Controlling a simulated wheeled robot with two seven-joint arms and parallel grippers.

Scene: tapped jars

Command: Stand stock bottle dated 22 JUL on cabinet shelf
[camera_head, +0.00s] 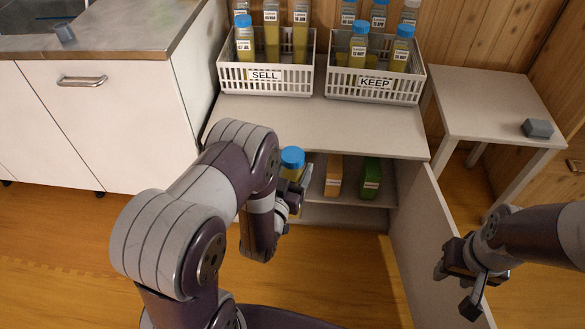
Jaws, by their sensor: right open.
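A blue-capped bottle (292,157) of yellowish liquid is upright at the mouth of the open cabinet, its cap overlapping the front edge of the cabinet top. My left gripper (293,192) is at its lower body and appears shut on it; my arm hides much of the fingers, and no date is readable on this bottle. The cabinet shelf (315,190) lies just behind, with an orange carton (333,176) and a green carton (370,178) on it. My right gripper (456,288) is open and empty, by the open cabinet door (425,240).
On the cabinet top (320,125) stand a white SELL basket (266,87) and a KEEP basket (375,92), both holding blue-capped bottles. A side table (490,105) with a grey block (538,128) is right. A white counter unit (90,120) stands left.

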